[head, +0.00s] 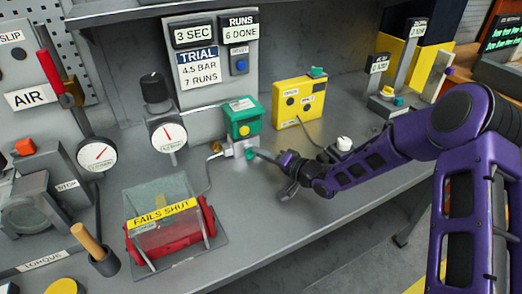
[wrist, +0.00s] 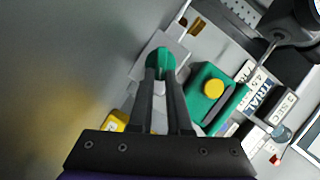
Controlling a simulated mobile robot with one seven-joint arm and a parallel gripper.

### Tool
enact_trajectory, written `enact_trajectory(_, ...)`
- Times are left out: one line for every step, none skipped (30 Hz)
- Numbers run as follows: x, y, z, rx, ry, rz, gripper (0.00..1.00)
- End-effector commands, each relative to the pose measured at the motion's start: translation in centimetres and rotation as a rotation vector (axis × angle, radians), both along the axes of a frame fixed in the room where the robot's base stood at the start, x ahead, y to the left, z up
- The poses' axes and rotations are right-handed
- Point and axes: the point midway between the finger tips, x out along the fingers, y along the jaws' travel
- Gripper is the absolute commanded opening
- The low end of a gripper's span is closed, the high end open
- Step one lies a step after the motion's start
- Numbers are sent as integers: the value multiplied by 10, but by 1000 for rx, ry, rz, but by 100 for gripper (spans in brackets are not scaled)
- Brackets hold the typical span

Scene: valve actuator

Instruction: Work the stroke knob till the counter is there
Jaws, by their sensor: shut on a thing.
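A green knob (wrist: 160,58), which I take for the stroke knob, sits on a grey block (wrist: 170,45) under a green box (wrist: 210,95) with a yellow button. In the head view the knob (head: 251,154) is a small green spot at my fingertips. My gripper (wrist: 162,75) is shut on the knob, one finger on each side; in the head view it (head: 258,154) reaches in from the right. The counter (head: 238,26) reads "RUNS 6 DONE". The trial card (head: 199,66) reads "4.5 BAR, 7 RUNS".
A "3 SEC" display (head: 193,33) and a blue button (head: 240,64) are on the back panel. A gauge with black knob (head: 168,132) stands left of the green box. A yellow box (head: 300,101) stands behind my gripper. A red cylinder under a clear guard (head: 170,232) lies front left.

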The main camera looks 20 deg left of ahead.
Motion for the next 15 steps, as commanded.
enact_trajectory(1,0,0,18,19,-1,0)
enact_trajectory(1,-1,0,27,31,-2,0)
enact_trajectory(1,-1,-1,36,43,-2,0)
enact_trajectory(1,-1,-1,43,53,-2,0)
enact_trajectory(1,-1,-1,51,61,-1,0)
enact_trajectory(1,0,-1,58,70,0,0)
enact_trajectory(1,0,-2,63,75,0,0)
enact_trajectory(1,0,-2,66,82,0,0)
enact_trajectory(1,-1,-2,71,89,0,0)
enact_trajectory(1,-1,-2,75,92,0,0)
enact_trajectory(1,-1,-2,77,94,-1,0)
enact_trajectory(1,-1,-2,80,98,0,0)
enact_trajectory(1,-1,-2,80,99,-1,0)
enact_trajectory(1,-1,-3,81,100,-1,0)
enact_trajectory(1,-1,-3,83,102,0,0)
